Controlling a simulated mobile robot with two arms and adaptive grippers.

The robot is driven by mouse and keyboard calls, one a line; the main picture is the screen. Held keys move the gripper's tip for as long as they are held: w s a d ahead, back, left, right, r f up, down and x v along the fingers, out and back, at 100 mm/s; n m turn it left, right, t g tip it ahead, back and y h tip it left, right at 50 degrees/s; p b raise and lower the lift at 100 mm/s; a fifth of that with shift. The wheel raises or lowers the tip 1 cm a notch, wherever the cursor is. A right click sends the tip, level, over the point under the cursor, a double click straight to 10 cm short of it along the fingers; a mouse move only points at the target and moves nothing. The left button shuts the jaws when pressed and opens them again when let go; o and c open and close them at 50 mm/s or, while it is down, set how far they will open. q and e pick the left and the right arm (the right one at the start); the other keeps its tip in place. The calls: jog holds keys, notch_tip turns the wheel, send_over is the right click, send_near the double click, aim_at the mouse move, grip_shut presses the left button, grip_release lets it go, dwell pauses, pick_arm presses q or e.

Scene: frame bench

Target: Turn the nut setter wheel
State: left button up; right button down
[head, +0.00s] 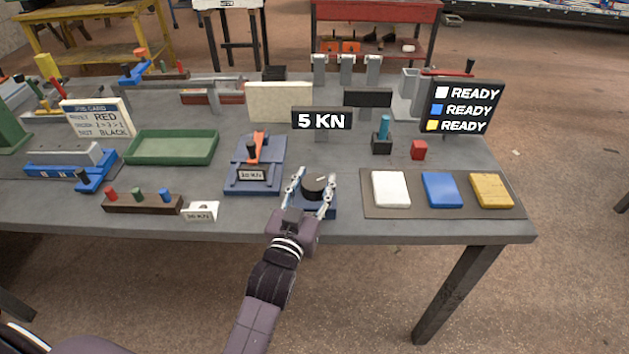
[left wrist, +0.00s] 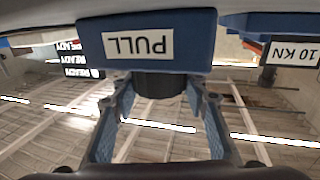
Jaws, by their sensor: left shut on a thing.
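The setter wheel (head: 314,186) is a round black knob on a small blue base (head: 329,210) near the front edge of the bench. My left gripper (head: 313,193) reaches it from the front, with one finger on each side, and is shut on it. In the left wrist view the black wheel (left wrist: 160,85) sits between the fingers, below a blue block (left wrist: 200,40) with a white PULL label. A dark display (head: 322,119) behind the wheel reads 5 KN. My right gripper is not in view.
A blue fixture (head: 240,183) with an orange lever and a 10 KN label stands just left of the wheel. A dark mat (head: 408,208) with white, blue and yellow pads lies to the right. A green tray (head: 172,147) and peg rack (head: 145,205) are farther left.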

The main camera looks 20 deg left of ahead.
pick_arm(q)
jog(key=shift+r, duration=0.1)
jog(key=shift+r+m+h+p, duration=0.1)
jog(key=shift+m+h+p, duration=0.5)
jog(key=shift+h+p, duration=0.2)
jog(key=shift+m+h+p, duration=0.35)
jog(key=shift+m+h, duration=0.05)
jog(key=shift+h, duration=0.4)
jog(key=shift+m+h, duration=0.5)
jog(key=shift+h, duration=0.1)
jog(key=shift+m+g+h+p, duration=0.35)
jog(key=shift+m+g+h, duration=0.2)
jog(key=shift+h, duration=0.55)
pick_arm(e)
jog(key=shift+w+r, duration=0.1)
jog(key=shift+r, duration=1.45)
